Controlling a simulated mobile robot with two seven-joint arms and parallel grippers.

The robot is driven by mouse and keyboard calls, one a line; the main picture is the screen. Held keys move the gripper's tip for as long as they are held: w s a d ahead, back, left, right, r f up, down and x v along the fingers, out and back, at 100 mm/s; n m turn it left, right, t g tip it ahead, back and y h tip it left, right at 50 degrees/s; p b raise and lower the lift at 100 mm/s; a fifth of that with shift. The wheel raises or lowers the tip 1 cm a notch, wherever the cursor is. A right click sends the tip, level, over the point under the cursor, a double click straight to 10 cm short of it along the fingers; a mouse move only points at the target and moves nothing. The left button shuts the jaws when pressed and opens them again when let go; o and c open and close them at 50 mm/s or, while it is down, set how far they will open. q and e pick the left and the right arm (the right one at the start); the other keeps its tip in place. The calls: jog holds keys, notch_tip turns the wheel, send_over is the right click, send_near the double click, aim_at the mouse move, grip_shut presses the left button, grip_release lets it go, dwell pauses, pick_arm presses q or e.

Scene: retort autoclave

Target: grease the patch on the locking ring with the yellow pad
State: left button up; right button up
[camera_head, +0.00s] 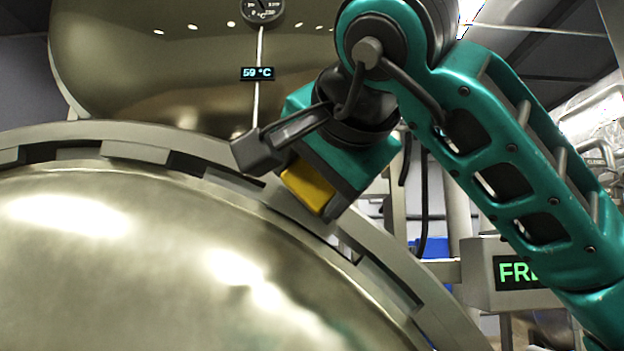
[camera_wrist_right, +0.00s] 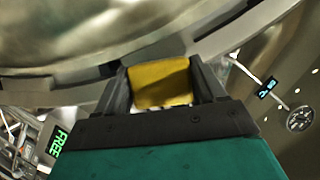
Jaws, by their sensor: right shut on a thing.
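The yellow pad (camera_head: 308,187) is held in my right gripper (camera_head: 292,180), close over the locking ring (camera_head: 137,151) at the upper right of the domed door. In the right wrist view the yellow pad (camera_wrist_right: 160,83) fills the space between the two dark fingers of the right gripper (camera_wrist_right: 158,88), and its far edge is at or near the ring (camera_wrist_right: 225,42). I cannot tell whether the pad touches the ring. The patch is not visible; the pad and gripper may hide it. My left gripper is not in view.
The large metallic door dome (camera_head: 150,265) fills the lower left. Behind the ring stands the vessel body (camera_head: 130,70) with a "59 °C" display (camera_head: 257,73) and a round gauge (camera_head: 263,10). A box with a green "FRE..." sign (camera_head: 518,273) is at right, partly behind my arm.

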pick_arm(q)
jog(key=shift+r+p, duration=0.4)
pick_arm(e)
jog(key=shift+w, duration=0.9)
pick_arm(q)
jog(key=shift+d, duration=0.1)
pick_arm(e)
jog(key=shift+a+r+p, duration=0.45)
jog(key=shift+a+p, duration=0.05)
jog(key=shift+p, duration=0.1)
jog(key=shift+s+a+r+p, duration=0.1)
jog(key=shift+a+r+p, duration=0.15)
jog(key=shift+a+p, duration=0.2)
jog(key=shift+a+r+p, duration=0.2)
jog(key=shift+a+p, duration=0.1)
jog(key=shift+a, duration=0.25)
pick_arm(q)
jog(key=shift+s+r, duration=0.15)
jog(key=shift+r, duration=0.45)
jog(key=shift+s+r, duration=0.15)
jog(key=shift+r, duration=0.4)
pick_arm(e)
jog(key=shift+a, duration=0.35)
